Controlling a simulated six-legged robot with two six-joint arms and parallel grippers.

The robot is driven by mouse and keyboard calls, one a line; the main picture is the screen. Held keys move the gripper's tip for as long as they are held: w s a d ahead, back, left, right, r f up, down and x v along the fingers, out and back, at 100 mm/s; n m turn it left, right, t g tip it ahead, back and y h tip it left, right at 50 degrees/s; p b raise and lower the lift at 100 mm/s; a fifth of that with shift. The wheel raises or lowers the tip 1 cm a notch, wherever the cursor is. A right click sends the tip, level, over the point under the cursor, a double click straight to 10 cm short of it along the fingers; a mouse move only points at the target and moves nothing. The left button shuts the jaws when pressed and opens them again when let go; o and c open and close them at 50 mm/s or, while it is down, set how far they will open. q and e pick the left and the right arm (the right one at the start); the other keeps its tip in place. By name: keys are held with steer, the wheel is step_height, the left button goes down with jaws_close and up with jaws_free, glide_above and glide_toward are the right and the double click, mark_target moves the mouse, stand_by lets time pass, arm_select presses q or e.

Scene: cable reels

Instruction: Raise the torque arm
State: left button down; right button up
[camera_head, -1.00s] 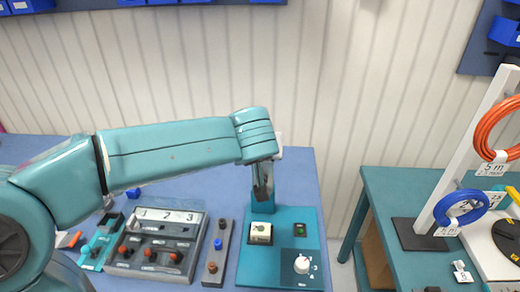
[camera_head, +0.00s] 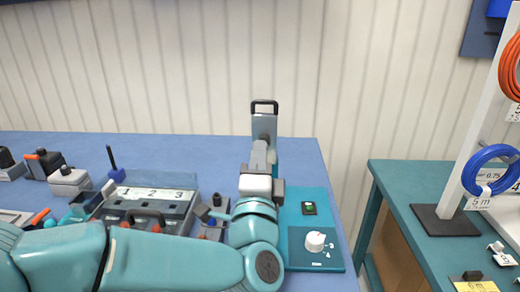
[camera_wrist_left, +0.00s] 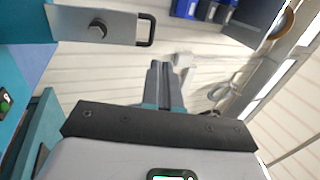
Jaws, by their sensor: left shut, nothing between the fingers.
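The torque arm seems to be the grey bar (camera_head: 264,128) with a black loop handle at its end. In the head view it points upward above the back of the teal base plate (camera_head: 335,265), loop on top. In the left wrist view the bar (camera_wrist_left: 75,24) shows its bolt and loop. My left gripper (camera_head: 259,150) is just in front of the bar's lower part, fingers pointing away from me. The wrist view shows the fingers (camera_wrist_left: 162,85) shut and empty, apart from the bar. My wrist hides the lower post. My right gripper is not in view.
The base plate carries a white knob (camera_head: 315,241) and a green button (camera_head: 309,208). A numbered box (camera_head: 150,200) and small tools stand left of it. A second teal table (camera_head: 400,175) with a cable reel stand is at the right, across a gap.

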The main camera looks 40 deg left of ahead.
arm_select(q)
steer(key=f, duration=0.2)
steer(key=p, duration=0.2)
glide_toward(265, 103)
steer(key=x, duration=0.6)
steer(key=shift+w+a, duration=0.2)
steer(key=shift+w, duration=0.15)
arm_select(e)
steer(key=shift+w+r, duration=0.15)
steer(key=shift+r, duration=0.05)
arm_select(q)
steer(key=shift+w, duration=0.1)
